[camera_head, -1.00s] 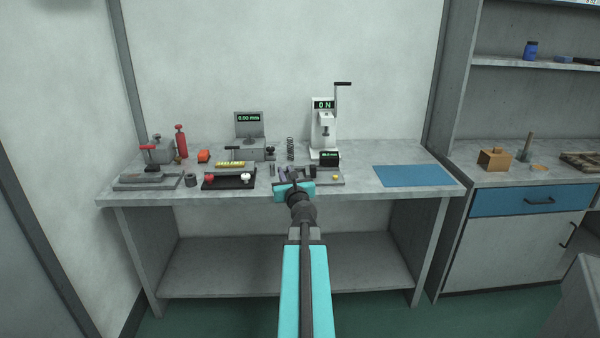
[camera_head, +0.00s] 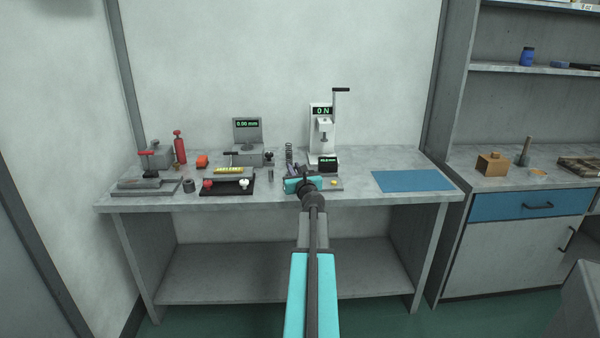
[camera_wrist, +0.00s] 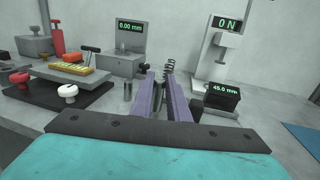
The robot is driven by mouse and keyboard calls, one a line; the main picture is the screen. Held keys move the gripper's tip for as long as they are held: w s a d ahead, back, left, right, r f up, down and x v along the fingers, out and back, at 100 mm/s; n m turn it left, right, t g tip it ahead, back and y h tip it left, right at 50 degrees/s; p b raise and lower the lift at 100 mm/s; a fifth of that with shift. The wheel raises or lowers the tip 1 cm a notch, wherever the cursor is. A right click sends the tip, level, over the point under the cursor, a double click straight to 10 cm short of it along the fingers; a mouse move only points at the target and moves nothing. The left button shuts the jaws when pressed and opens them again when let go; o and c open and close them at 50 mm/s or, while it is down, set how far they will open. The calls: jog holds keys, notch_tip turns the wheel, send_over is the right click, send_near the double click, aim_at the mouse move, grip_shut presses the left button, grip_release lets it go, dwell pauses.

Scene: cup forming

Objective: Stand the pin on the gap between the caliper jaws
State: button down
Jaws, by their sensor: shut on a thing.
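My gripper (camera_wrist: 163,98) reaches over the bench, just left of the caliper display. In the head view its teal body (camera_head: 304,184) covers part of the caliper. Its fingers are shut on a narrow dark thing, taken to be the pin (camera_wrist: 160,104), which is mostly hidden between them. The caliper's black display (camera_wrist: 222,91) reads 45.0 mm; it also shows in the head view (camera_head: 329,161). The caliper jaws and their gap are hidden behind my gripper, so I cannot tell whether the pin touches them.
A small grey cylinder (camera_wrist: 127,91) stands left of my fingers. A spring (camera_wrist: 169,67) and a white force press (camera_head: 322,132) stand behind. A black tray (camera_head: 227,187) with red and white knobs lies left. A blue mat (camera_head: 412,180) lies on open bench at right.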

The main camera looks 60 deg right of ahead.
jog(key=shift+w+d+f, duration=0.1)
jog(key=shift+w+d, duration=0.15)
jog(key=shift+d, duration=0.85)
jog(key=shift+w+d+f, duration=0.1)
jog(key=shift+w+d, duration=0.1)
jog(key=shift+d, duration=0.9)
jog(key=shift+w+d, duration=0.1)
jog(key=shift+d, duration=0.25)
jog(key=shift+f+b, duration=0.4)
jog(key=shift+f, duration=1.35)
jog(key=shift+f, duration=0.2)
jog(key=c, duration=1.7)
grip_release()
jog(key=shift+r, duration=0.2)
jog(key=shift+b+v, duration=0.35)
jog(key=shift+v, duration=5.65)
